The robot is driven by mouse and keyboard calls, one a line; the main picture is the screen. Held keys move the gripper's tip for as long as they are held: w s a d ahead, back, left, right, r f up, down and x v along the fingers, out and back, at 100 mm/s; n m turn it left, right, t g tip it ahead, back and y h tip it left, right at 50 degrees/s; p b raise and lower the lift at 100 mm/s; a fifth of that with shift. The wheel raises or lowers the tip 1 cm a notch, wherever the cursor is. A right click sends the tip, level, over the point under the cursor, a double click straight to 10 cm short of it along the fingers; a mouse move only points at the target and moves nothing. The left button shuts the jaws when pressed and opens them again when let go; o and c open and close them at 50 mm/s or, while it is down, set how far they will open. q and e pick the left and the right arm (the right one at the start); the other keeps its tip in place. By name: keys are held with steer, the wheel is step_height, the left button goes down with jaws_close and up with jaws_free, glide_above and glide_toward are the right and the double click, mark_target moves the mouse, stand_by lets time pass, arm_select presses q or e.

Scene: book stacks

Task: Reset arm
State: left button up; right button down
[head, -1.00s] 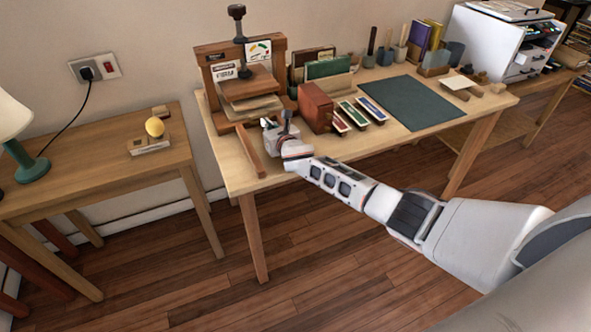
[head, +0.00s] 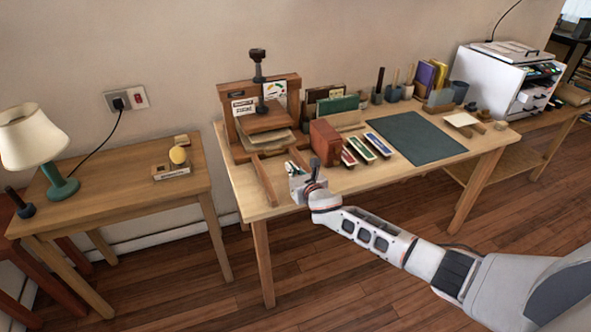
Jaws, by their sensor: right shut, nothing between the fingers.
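My right arm comes in from the lower right. Its gripper (head: 300,172) is over the front left part of the long wooden table (head: 238,190), beside the wooden book press (head: 228,100). The fingers are small and partly hidden by the wrist; nothing shows held between them. A brown box-like block (head: 325,142) stands just right of and behind the gripper. I cannot tell whether the gripper touches the table or the press's wooden bar (head: 264,182). My left gripper and arm do not show.
Right of the block lie several coloured strips (head: 377,145) and a dark green mat (head: 415,138). Books and tool pots line the back. The floor in front is clear.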

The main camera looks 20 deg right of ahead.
steer(key=v, duration=0.3)
steer(key=shift+s+p, duration=0.15)
steer(key=shift+p, duration=0.2)
steer(key=shift+s+a+f, duration=0.15)
steer(key=shift+s+a, duration=0.1)
steer(key=shift+s, duration=0.1)
steer(key=s+f+m+g+h, duration=0.3)
steer(key=s+m, duration=1)
steer(key=s, duration=0.2)
steer(key=s+d+m+g+h, duration=0.1)
steer(key=s+d+m+g, duration=0.1)
steer(key=s+d+m, duration=0.5)
steer(key=s+d+r+m+g+h, duration=0.15)
steer(key=s+m, duration=0.25)
steer(key=s, duration=0.7)
steer(key=s+d+m+g, duration=0.25)
steer(key=s+m, duration=0.35)
steer(key=s, duration=0.3)
steer(key=w+a+f+m+t+y, duration=0.2)
steer(key=a+f+t+y, duration=0.2)
steer(key=a+f, duration=1)
steer(key=a+y, duration=0.1)
steer(key=y, duration=0.2)
steer(key=shift+w+a, duration=0.2)
steer(key=shift+a, duration=0.05)
